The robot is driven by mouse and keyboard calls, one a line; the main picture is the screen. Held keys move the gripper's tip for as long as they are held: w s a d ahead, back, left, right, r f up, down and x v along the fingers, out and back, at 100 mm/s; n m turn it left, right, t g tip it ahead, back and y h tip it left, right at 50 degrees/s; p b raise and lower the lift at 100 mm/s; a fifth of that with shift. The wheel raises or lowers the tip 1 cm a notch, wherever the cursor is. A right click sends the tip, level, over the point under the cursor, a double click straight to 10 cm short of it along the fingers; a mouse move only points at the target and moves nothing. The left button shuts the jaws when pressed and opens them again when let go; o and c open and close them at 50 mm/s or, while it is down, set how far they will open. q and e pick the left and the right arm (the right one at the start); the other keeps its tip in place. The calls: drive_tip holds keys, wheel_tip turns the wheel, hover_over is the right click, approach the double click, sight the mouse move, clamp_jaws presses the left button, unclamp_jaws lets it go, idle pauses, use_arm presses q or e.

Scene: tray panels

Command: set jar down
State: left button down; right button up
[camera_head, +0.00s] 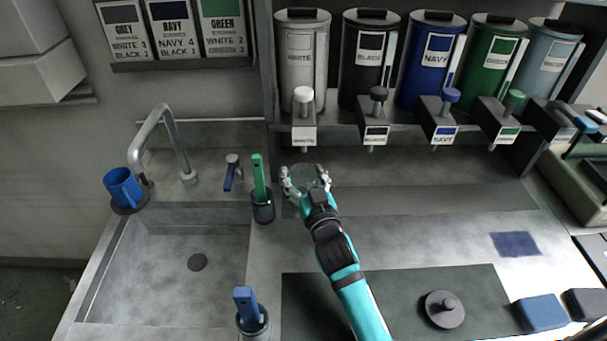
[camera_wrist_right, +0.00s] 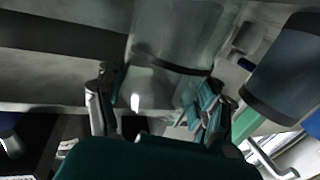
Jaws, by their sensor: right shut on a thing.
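A clear glass jar (camera_head: 306,174) is between the fingers of my right gripper (camera_head: 306,184) in the head view. It is below the white tap and in front of the dispenser shelf. In the right wrist view the jar (camera_wrist_right: 172,75) is large and see-through, with the fingers of my right gripper (camera_wrist_right: 160,112) on both sides of it. The gripper is shut on the jar. Whether the jar's base touches the counter is hard to tell. My left gripper is not in view.
A dark cup with a green-handled tool (camera_head: 263,207) stands close left of the jar. The sink (camera_head: 165,285) lies farther left. Dispensers with taps (camera_head: 304,110) hang behind. A dark mat (camera_head: 390,295) with a round lid (camera_head: 444,309) lies in front. Counter to the right is mostly clear.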

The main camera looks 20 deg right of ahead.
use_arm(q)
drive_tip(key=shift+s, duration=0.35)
use_arm(e)
drive_tip(key=o, duration=1.4)
drive_tip(key=shift+r, duration=0.1)
drive_tip(key=shift+o, duration=0.2)
drive_tip(key=shift+r, duration=0.4)
drive_tip(key=shift+r+p, duration=0.6)
drive_tip(key=shift+p, duration=0.05)
drive_tip(key=shift+s+f+b, duration=0.25)
drive_tip(key=shift+s+f, duration=0.05)
drive_tip(key=shift+s, duration=0.2)
drive_tip(key=shift+s+f+b, duration=0.2)
drive_tip(key=shift+s+f, duration=0.05)
drive_tip(key=shift+s, duration=0.2)
use_arm(q)
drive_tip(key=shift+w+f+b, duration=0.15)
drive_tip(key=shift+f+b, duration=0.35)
drive_tip(key=shift+b, duration=0.2)
use_arm(e)
drive_tip(key=s, duration=1)
drive_tip(key=shift+s+a+r, duration=0.15)
drive_tip(key=shift+r, duration=0.05)
